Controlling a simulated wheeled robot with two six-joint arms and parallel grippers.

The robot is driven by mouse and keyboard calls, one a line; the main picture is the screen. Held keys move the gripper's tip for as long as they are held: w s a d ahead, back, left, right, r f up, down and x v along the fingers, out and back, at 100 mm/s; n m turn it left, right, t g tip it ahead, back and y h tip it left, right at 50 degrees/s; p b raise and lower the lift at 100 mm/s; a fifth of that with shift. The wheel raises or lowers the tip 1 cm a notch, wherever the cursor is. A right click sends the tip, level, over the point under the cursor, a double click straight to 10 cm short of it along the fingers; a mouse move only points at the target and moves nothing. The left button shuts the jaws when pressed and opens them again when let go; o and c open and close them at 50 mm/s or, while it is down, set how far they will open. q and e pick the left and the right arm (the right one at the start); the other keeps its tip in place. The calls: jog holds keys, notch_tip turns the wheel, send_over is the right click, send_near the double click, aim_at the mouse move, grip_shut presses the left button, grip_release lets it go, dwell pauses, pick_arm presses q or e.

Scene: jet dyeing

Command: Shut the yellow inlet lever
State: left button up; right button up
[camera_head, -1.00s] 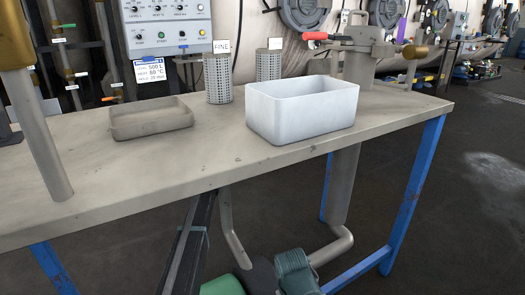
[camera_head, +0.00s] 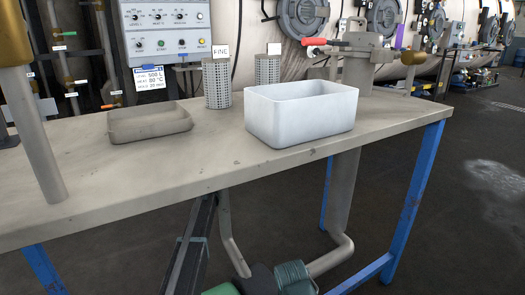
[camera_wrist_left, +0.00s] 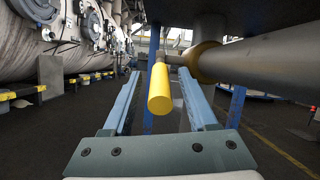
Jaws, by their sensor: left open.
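The yellow inlet lever (camera_wrist_left: 160,90) shows in the left wrist view as a round yellow bar, its near end toward the camera. It runs back to a metal pipe (camera_wrist_left: 265,57) with a brass-coloured collar (camera_wrist_left: 205,62). My left gripper (camera_wrist_left: 158,75) is open, with one blue finger on each side of the lever and a visible gap on both sides. I cannot tell how deep the lever sits between the fingers.
In the head view a bench (camera_head: 110,190) carries a white bin (camera_head: 300,121), a shallow grey tray (camera_head: 150,124) and mesh baskets (camera_head: 217,84). Blue bench legs (camera_head: 405,205) stand at the right.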

pick_arm(q)
jog(key=b+v, duration=0.1)
jog(key=v, duration=0.2)
jog(key=shift+s+a+f+b, duration=0.15)
jog(key=shift+a+f+b, duration=0.05)
jog(key=shift+f+b, duration=0.1)
jog(key=s+a, duration=0.6)
jog(key=a, duration=0.3)
jog(key=shift+s+a+r, duration=0.15)
jog(key=shift+a+r, duration=0.15)
jog(key=shift+a, duration=0.05)
